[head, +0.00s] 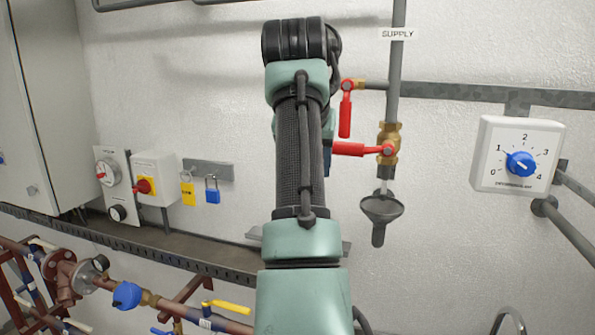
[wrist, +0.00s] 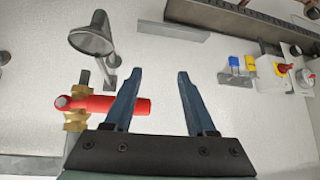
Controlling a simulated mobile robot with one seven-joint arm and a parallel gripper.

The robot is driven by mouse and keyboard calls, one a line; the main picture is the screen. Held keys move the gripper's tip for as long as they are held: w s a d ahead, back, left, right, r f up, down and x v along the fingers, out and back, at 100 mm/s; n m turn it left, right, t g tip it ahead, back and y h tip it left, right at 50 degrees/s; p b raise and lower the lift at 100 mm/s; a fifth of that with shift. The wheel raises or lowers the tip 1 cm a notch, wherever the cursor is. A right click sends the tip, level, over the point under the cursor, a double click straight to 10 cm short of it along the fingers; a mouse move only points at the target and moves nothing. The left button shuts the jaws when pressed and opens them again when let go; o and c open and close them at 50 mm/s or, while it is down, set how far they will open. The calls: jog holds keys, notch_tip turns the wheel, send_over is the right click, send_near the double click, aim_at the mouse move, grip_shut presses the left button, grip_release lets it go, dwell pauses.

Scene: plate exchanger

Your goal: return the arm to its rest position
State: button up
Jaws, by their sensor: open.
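A second red lever (head: 346,112) hangs down above. A grey funnel (head: 381,210) sits below the valve. A dial box (head: 518,155) is at right. A switch box (head: 154,178) and padlocks (head: 212,190) are at left. Pipes with a yellow lever (head: 228,306) run low at left.

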jog(key=s+a+f+n+t+y, duration=0.1)
jog(key=s+a+f+t, duration=0.15)
jog(key=f+t, duration=0.4)
jog(key=s+r+t+b, duration=0.3)
jog(key=s+t+b, duration=0.3)
jog(key=s+b, duration=0.3)
jog(key=s+r+n+t+b, duration=0.1)
jog(key=s+r+t+b, duration=0.3)
jog(key=s, duration=1.2)
jog(key=t+b, duration=0.2)
jog(key=b, duration=0.2)
jog(key=shift+s+d+t+b, duration=0.3)
jog(key=shift+s+t+b, duration=0.05)
jog(key=shift+s, duration=0.05)
